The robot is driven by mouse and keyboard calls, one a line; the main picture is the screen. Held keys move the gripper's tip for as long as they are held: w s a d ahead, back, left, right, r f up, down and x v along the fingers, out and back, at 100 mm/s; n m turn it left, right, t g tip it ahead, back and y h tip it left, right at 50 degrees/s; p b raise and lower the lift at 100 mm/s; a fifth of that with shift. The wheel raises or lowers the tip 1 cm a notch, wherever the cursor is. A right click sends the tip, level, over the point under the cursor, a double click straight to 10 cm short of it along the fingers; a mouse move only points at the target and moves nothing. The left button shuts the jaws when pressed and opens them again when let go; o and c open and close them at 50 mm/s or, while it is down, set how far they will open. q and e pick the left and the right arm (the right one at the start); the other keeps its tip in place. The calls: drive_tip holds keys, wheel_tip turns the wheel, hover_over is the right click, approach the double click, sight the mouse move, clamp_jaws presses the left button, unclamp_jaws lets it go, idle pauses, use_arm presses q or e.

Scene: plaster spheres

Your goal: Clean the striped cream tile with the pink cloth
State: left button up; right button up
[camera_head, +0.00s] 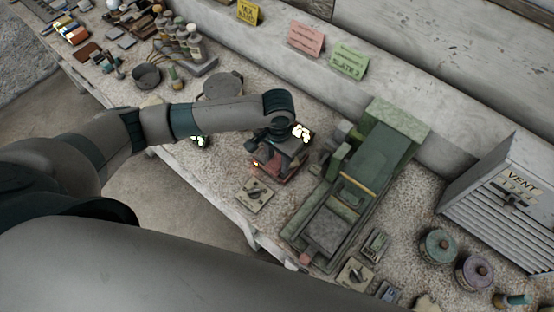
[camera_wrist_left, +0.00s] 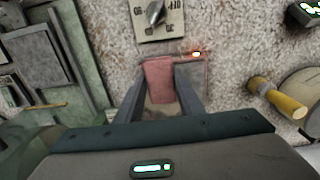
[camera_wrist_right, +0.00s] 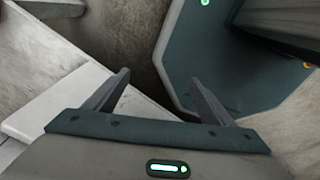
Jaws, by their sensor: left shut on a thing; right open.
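My left gripper (camera_head: 281,166) is low over the speckled bench, left of the green machine. In the left wrist view the gripper (camera_wrist_left: 160,85) is shut on a folded pink cloth (camera_wrist_left: 158,75), at or close to the surface. A brownish patch (camera_wrist_left: 161,108) shows between the fingers, and a thin reddish edge runs beside the cloth. I cannot tell whether these belong to the striped cream tile; no stripes show. The arm hides much of this spot in the head view. My right gripper (camera_wrist_right: 160,77) is open and empty, away from the bench items.
A dial plate (camera_head: 255,195) lies close to the left gripper, with the green machine (camera_head: 360,185) to the right. A vent box (camera_head: 510,195) and lidded pots (camera_head: 438,246) stand farther right. A yellow-handled tool (camera_wrist_left: 278,97) lies near a round object. Bottles and small tools crowd the far left.

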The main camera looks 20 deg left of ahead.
use_arm(q)
drive_tip(key=shift+w+d, duration=0.3)
drive_tip(key=shift+w, duration=0.55)
drive_tip(key=shift+w, duration=0.1)
drive_tip(key=shift+w+d+f, duration=0.1)
drive_tip(key=shift+w+d, duration=0.25)
drive_tip(key=shift+w, duration=0.5)
drive_tip(key=shift+s, duration=0.1)
drive_tip(key=shift+s+a+r, duration=0.35)
drive_tip(key=shift+s+r, duration=0.4)
drive_tip(key=shift+s, duration=0.15)
drive_tip(key=shift+w+d, duration=0.1)
drive_tip(key=shift+w, duration=0.05)
drive_tip(key=shift+w+d, duration=0.95)
drive_tip(key=shift+d, duration=0.2)
